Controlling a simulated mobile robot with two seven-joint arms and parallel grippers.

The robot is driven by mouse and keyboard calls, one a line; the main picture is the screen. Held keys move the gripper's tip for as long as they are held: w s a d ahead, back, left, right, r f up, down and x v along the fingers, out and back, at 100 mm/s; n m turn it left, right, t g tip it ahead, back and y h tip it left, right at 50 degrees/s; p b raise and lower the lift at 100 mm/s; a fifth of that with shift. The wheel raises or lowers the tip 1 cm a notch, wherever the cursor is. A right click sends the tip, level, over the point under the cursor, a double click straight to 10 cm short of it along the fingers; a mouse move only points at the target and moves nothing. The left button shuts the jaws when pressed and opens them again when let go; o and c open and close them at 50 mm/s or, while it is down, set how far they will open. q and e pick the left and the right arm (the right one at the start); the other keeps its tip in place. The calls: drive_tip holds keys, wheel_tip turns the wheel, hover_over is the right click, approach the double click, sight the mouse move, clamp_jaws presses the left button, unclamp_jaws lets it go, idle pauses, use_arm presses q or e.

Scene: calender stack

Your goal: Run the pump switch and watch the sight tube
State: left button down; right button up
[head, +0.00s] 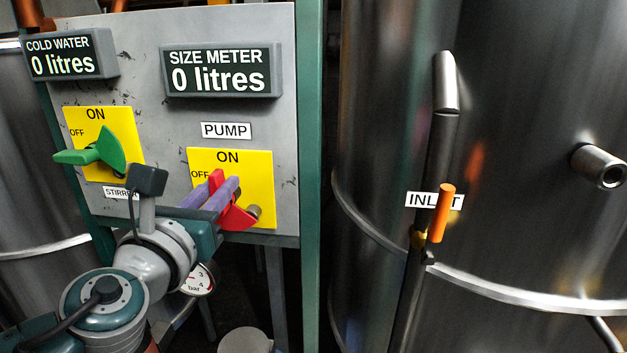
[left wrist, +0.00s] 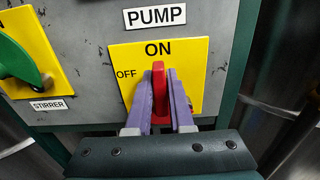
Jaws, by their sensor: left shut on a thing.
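The red pump switch (head: 238,216) sits on a yellow plate (head: 262,180) under the PUMP label. My left gripper (head: 212,188) is shut on its handle, one purple finger on each side. In the left wrist view the red handle (left wrist: 158,80) stands upright between the fingers (left wrist: 160,95), its top just below ON and right of OFF. The fingers hide part of the switch. The size meter (head: 221,71) above reads 0 litres. I cannot make out a sight tube in either view. My right gripper is not in view.
The green stirrer switch (head: 105,149) points left, towards OFF. The cold water meter (head: 68,54) reads 0 litres. A pressure gauge (head: 198,279) is partly hidden by my left arm. At right a steel tank (head: 530,90) carries a pipe, an INLET label and an orange handle (head: 441,213).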

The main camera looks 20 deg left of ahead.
use_arm(q)
drive_tip(key=shift+n, duration=0.3)
drive_tip(key=n, duration=0.1)
drive_tip(key=n+b, duration=0.1)
drive_tip(key=a+n+b, duration=0.1)
drive_tip(key=shift+s+f+n, duration=0.1)
drive_tip(key=shift+f+n, duration=0.15)
drive_tip(key=shift+n, duration=0.15)
drive_tip(key=shift+s+a+f+n+b, duration=0.1)
drive_tip(key=shift+a+f+n+b, duration=0.2)
drive_tip(key=shift+n+b, duration=1.3)
drive_tip(key=shift+s+a+f+n+b, duration=0.15)
drive_tip(key=shift+f+n, duration=0.25)
drive_tip(key=shift+n, duration=2.45)
drive_tip(key=shift+w+a+f+n+b, duration=0.1)
drive_tip(key=shift+a+f+n+b, duration=0.25)
drive_tip(key=shift+n+b, duration=1.25)
drive_tip(key=shift+n+p, duration=0.65)
drive_tip(key=shift+n, duration=0.2)
drive_tip(key=c, duration=0.8)
unclamp_jaws()
